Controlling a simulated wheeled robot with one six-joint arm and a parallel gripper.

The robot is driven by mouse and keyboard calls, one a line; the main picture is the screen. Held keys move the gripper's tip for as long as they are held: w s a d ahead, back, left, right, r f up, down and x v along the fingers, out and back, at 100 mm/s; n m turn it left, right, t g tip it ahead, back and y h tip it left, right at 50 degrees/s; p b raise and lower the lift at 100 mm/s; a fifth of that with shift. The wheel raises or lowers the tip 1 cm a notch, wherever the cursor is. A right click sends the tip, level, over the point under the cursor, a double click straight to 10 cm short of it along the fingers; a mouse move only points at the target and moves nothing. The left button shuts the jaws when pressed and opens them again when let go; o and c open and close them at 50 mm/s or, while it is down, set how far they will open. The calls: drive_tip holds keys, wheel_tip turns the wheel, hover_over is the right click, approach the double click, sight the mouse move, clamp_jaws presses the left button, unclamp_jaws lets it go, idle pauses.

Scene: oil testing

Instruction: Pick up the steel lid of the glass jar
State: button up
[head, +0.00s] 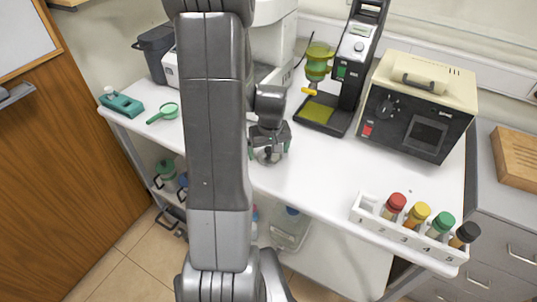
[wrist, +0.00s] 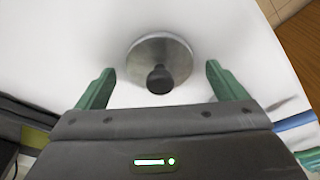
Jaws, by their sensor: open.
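The steel lid (wrist: 148,53) is a round grey disc with a black knob (wrist: 160,79). It appears to lie on the white worktop, and part of it shows below my gripper in the head view (head: 266,158). My gripper (wrist: 160,72) is open and empty, with one green finger on each side of the lid and the knob between them. In the head view my gripper (head: 269,150) is low over the middle of the worktop. The yellow-green glass vessel (head: 318,62) on the black stand may be the jar; I cannot tell.
A beige and black instrument (head: 420,105) stands at the right. A white rack (head: 405,232) with several coloured-cap bottles is at the front right edge. A green scoop (head: 165,112) and a green device (head: 122,103) lie at the left. The worktop (head: 330,170) right of my gripper is clear.

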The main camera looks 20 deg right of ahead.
drive_tip(key=c, duration=1.1)
